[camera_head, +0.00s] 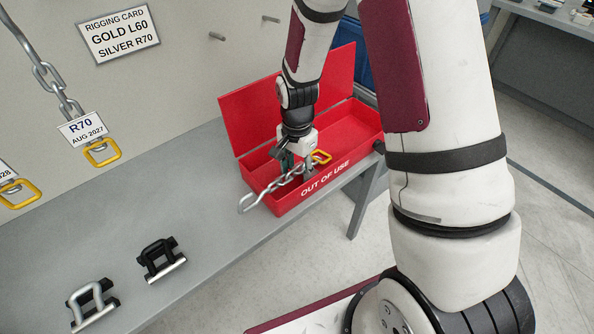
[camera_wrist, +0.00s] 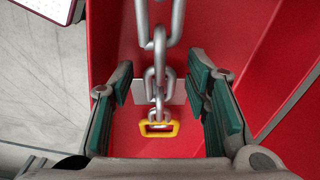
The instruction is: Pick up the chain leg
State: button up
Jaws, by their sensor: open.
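A silver chain leg (camera_head: 275,186) with a yellow end link (camera_head: 321,157) is at the red box, its other end reaching past the box's left side. Whether it rests on the box or hangs free, I cannot tell. My gripper (camera_head: 297,168) points down over the box. In the wrist view the gripper (camera_wrist: 160,92) is open, its green pads either side of the chain (camera_wrist: 156,72), with gaps on both sides. The yellow link (camera_wrist: 159,128) and a pale tag (camera_wrist: 139,92) behind the chain show there. Another chain (camera_head: 55,85) hangs on the wall with tag R70 (camera_head: 84,129) and a yellow link (camera_head: 102,152).
The red box (camera_head: 326,180), marked OUT OF USE, has its lid (camera_head: 290,95) raised behind. A rigging card (camera_head: 118,33) reads GOLD L60, SILVER R70. A black fixture (camera_head: 160,259) and a silver-handled one (camera_head: 92,304) stand on the grey bench (camera_head: 200,200), clear between them and the box.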

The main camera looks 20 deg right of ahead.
jog(key=shift+f, duration=0.1)
jog(key=shift+c, duration=0.3)
grip_shut()
